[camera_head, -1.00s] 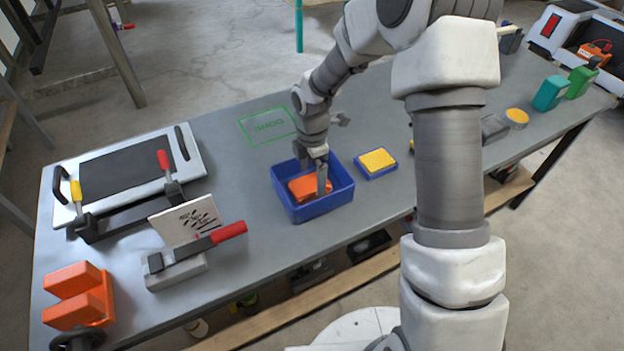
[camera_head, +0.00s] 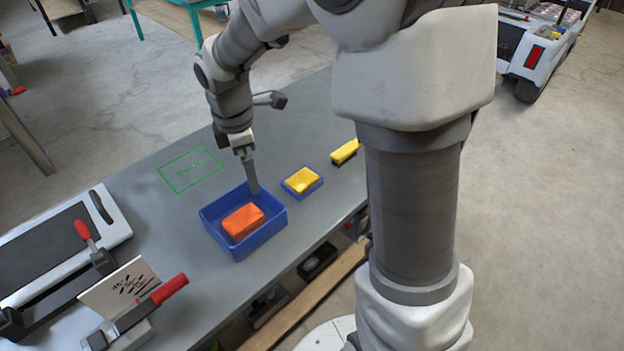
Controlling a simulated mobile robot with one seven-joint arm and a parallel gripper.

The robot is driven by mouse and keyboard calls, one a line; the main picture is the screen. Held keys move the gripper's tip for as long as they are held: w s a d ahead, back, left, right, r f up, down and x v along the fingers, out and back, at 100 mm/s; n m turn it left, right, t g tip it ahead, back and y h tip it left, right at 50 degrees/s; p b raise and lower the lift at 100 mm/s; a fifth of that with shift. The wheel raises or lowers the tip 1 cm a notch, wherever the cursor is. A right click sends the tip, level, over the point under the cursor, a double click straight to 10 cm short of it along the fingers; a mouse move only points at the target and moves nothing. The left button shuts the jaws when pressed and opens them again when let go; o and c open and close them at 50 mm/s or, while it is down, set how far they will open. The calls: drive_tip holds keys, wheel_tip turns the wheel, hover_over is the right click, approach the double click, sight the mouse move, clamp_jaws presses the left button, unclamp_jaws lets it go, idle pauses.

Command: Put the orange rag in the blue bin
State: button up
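The orange rag (camera_head: 243,222) lies in the blue bin (camera_head: 262,236), on its floor towards the left front. It looks like a folded, blocky pad. The blue bin stands on the grey table, near its front edge. My gripper (camera_head: 253,188) points down at the bin's back rim, behind and right of the rag. A gap shows between it and the rag, so it does not hold the rag. The fingers overlap in this view, so their opening is hard to judge. I cannot tell whether the fingertip touches the bin.
A yellow sponge in a blue tray (camera_head: 302,182) sits right of the bin, with a yellow-black item (camera_head: 345,152) beyond. A green marked rectangle (camera_head: 191,169) lies behind left. A red-handled clamp (camera_head: 168,288) and white card (camera_head: 119,287) stand front left.

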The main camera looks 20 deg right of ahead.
drive_tip(key=s+d+r+m+t, duration=0.2)
drive_tip(key=s+r+m, duration=0.4)
drive_tip(key=s+m, duration=0.3)
drive_tip(key=s+d+r+m+t, duration=0.2)
drive_tip(key=s+d+r+m, duration=0.2)
drive_tip(key=s+m, duration=0.5)
drive_tip(key=shift+s+d+r+y, duration=0.3)
drive_tip(key=shift+s+r, duration=0.7)
drive_tip(key=shift+r, duration=0.2)
